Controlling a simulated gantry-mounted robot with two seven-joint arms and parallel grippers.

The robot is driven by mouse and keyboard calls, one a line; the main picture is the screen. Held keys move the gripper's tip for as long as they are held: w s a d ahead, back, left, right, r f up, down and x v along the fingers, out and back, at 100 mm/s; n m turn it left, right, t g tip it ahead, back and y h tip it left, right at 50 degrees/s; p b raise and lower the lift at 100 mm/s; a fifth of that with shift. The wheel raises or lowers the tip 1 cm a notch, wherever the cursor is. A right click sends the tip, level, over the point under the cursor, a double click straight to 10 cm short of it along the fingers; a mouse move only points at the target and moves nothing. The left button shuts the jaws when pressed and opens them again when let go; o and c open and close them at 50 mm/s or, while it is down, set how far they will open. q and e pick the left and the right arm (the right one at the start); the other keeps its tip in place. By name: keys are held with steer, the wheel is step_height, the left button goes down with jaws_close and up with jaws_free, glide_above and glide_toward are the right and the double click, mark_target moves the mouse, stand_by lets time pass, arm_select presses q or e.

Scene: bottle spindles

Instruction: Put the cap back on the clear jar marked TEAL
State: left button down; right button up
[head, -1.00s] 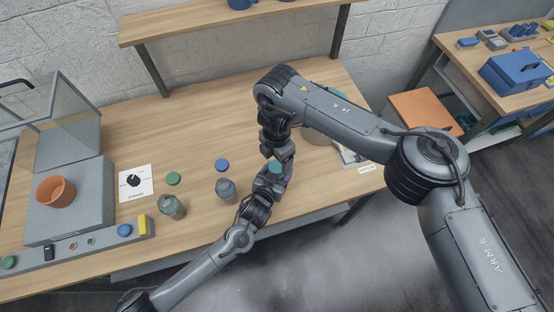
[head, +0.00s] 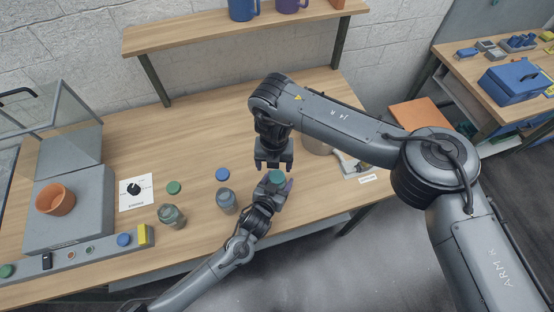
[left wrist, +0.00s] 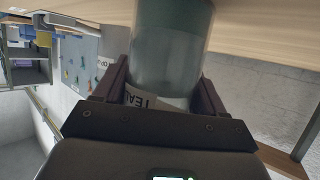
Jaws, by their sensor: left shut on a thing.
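My left gripper (head: 277,185) is shut on the clear jar (left wrist: 170,45), above the table's front edge. In the left wrist view the jar stands between the two dark fingers, with part of a label reading TEAL; its top is out of that frame. In the head view a teal disc, which looks like the cap (head: 277,175), shows at the top of the held jar. I cannot tell how tightly it sits. My right gripper (head: 273,165) is open and empty, just above and behind the cap, with its fingers apart.
Two other jars (head: 172,216) (head: 227,200) stand uncapped on the table to the left. A green cap (head: 173,187) and a blue cap (head: 222,174) lie behind them. The table's middle back is clear.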

mark_target(277, 176)
steer(key=n, duration=0.4)
steer(key=shift+a+r+n, duration=0.15)
steer(key=shift+r+n, duration=0.1)
steer(key=shift+n, duration=0.15)
steer(key=n, duration=0.4)
steer(key=shift+a+r+n, duration=0.1)
steer(key=shift+r+n, duration=0.05)
steer(key=shift+n, duration=0.15)
steer(key=n, duration=0.6)
steer(key=shift+r+n, duration=0.25)
steer(key=shift+n, duration=0.15)
steer(key=n, duration=0.6)
steer(key=shift+s+d+r+n, duration=0.1)
steer(key=shift+d+r+n, duration=0.1)
steer(key=shift+d+n, duration=0.1)
steer(key=n, duration=0.3)
steer(key=shift+d+r+n, duration=0.1)
steer(key=shift+d+n, duration=0.05)
steer(key=shift+n, duration=0.25)
steer(key=n, duration=0.4)
steer(key=shift+s+d+r, duration=0.1)
steer(key=shift+d, duration=0.15)
steer(key=shift+n, duration=0.3)
steer(key=shift+f, duration=4)
